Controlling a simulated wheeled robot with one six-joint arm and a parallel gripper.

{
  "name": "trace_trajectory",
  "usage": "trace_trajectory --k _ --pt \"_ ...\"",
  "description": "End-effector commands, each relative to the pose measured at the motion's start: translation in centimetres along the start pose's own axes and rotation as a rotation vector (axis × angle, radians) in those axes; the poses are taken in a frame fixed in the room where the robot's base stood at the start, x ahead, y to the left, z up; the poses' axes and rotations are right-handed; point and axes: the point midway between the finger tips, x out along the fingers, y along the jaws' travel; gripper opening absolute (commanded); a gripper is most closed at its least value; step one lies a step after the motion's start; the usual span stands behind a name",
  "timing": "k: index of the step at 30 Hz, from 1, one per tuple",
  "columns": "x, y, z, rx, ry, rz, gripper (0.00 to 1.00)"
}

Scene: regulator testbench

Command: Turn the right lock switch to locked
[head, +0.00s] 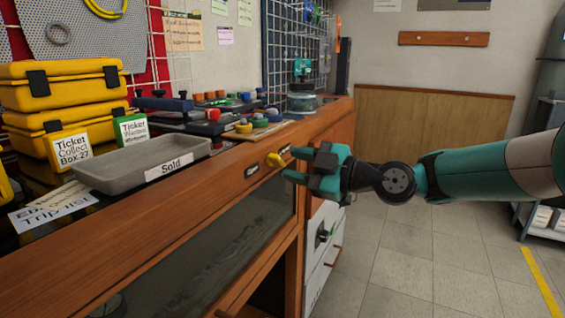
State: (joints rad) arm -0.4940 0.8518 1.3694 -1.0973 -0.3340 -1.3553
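A second, dark switch (322,235) is on the white cabinet front below and right of my gripper. The pictures do not make clear which switch is the right lock switch, or its setting.
The wooden bench (215,190) carries a grey tray (140,163) marked "Sold", yellow cases (65,85) and several coloured parts. A glass panel (215,250) is set below the rail. The tiled floor (420,260) at the right is open.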

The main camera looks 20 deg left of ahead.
Motion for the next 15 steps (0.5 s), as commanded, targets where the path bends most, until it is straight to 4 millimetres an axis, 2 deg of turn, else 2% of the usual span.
trace_trajectory --k 3,6,15 --pt "1.9 -0.1 0.0 0.0 0.002 -0.001 0.39" --pt "2.9 0.0 0.0 0.0 0.001 -0.001 0.39" --pt "3.5 0.0 0.0 0.001 -0.001 0.001 0.39"
